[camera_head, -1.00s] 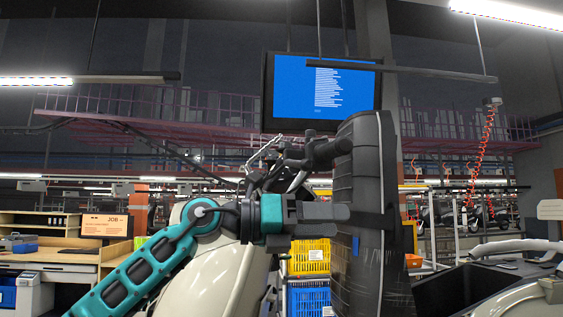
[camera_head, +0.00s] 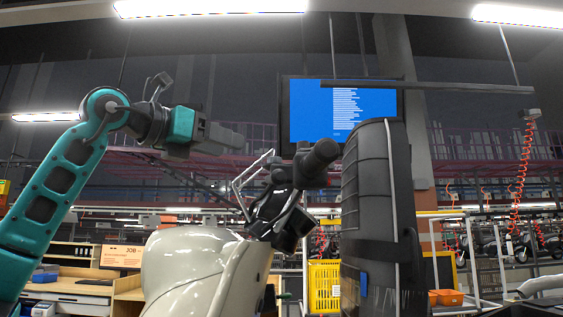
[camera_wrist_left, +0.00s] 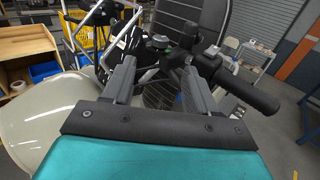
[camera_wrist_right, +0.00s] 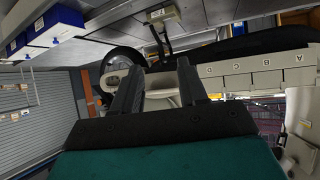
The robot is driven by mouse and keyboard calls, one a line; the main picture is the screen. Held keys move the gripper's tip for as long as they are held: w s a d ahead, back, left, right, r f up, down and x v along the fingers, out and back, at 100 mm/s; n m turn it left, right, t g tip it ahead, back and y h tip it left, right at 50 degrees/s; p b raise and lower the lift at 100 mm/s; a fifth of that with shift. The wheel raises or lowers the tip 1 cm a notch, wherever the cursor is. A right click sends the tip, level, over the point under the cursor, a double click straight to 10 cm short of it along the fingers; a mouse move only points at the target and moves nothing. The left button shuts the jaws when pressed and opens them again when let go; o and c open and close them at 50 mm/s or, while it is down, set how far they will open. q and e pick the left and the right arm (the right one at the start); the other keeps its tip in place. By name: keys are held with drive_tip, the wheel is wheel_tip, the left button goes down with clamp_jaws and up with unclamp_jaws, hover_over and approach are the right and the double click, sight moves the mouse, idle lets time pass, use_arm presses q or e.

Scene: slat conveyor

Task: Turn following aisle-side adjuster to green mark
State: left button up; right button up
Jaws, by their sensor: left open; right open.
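I cannot make out the adjuster or a green mark for certain; a tiny green spot (camera_wrist_left: 160,39) shows on dark parts beyond the fingers in the left wrist view. My left gripper (camera_head: 233,138) is raised above a cream scooter-like body (camera_head: 192,262) and left of a black handlebar grip (camera_head: 322,155). In the left wrist view its two fingers (camera_wrist_left: 156,78) are apart and empty, with the black grip (camera_wrist_left: 250,92) to their right. My right gripper (camera_wrist_right: 158,80) is open and empty; a pale curved part lies beyond its fingers. It is not in the head view.
A tall black ribbed seat-like part (camera_head: 368,205) stands right of the handlebar. A blue screen (camera_head: 340,108) hangs behind. A yellow crate (camera_head: 324,286) and a wooden desk (camera_head: 75,287) are farther back. The right wrist view shows a pale lettered row (camera_wrist_right: 250,76).

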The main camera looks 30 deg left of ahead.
sight(268, 164)
use_arm(q)
drive_tip(key=p+x, duration=0.2)
drive_tip(key=x, duration=1)
use_arm(e)
drive_tip(key=shift+s+d, duration=0.35)
drive_tip(key=shift+s, duration=0.35)
